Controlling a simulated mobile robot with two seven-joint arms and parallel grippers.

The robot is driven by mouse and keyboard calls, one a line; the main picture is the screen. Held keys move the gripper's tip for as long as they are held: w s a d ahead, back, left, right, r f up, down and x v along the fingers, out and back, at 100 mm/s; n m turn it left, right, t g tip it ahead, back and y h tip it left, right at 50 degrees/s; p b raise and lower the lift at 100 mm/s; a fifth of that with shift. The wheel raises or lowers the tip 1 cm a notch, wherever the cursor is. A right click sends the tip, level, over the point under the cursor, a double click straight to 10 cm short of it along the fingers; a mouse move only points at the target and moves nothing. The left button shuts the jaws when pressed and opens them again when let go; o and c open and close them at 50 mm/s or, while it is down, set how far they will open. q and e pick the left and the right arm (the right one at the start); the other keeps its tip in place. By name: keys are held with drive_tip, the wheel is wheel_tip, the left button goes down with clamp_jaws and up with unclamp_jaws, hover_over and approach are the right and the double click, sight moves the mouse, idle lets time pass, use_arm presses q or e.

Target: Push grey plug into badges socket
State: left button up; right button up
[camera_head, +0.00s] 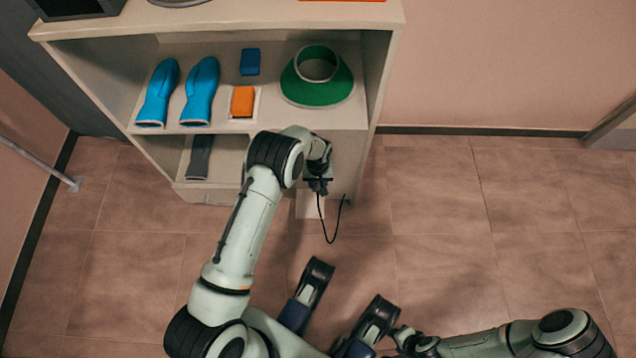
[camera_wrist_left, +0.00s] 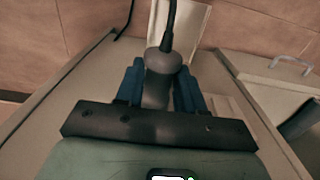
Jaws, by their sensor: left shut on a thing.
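The grey plug (camera_wrist_left: 158,82) sits between the two blue fingers of my left gripper (camera_wrist_left: 158,92) in the left wrist view. The gripper is shut on it. A black cable runs from the plug's rounded end, and in the head view the cable (camera_head: 330,232) hangs in a loop beside the shelf unit. In the head view my left gripper (camera_head: 318,183) is at the lower right front of the shelf unit, and the plug is hard to make out there. I cannot pick out the badges socket in either view. My right arm reaches in from the lower right; its jaws (camera_head: 398,338) are unclear.
The beige shelf unit (camera_head: 382,75) holds blue gloves (camera_head: 200,92), a green visor (camera_head: 318,88), a blue block (camera_head: 250,61) and an orange block (camera_head: 243,101). A dark strip (camera_head: 199,157) lies in the lower compartment. Tiled floor to the right is clear.

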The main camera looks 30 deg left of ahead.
use_arm(q)
drive_tip(key=o, duration=1.2)
drive_tip(key=shift+o, duration=0.2)
use_arm(e)
drive_tip(key=s+g, duration=0.2)
drive_tip(key=s, duration=0.3)
use_arm(q)
wheel_tip(320, 180, up, 13)
drive_tip(key=p, duration=0.4)
drive_tip(key=shift+r, duration=0.2)
use_arm(e)
drive_tip(key=w+r+t, duration=0.3)
drive_tip(key=w+r, duration=0.1)
drive_tip(key=w, duration=0.4)
drive_tip(key=shift+a, duration=0.25)
drive_tip(key=shift+r, duration=0.2)
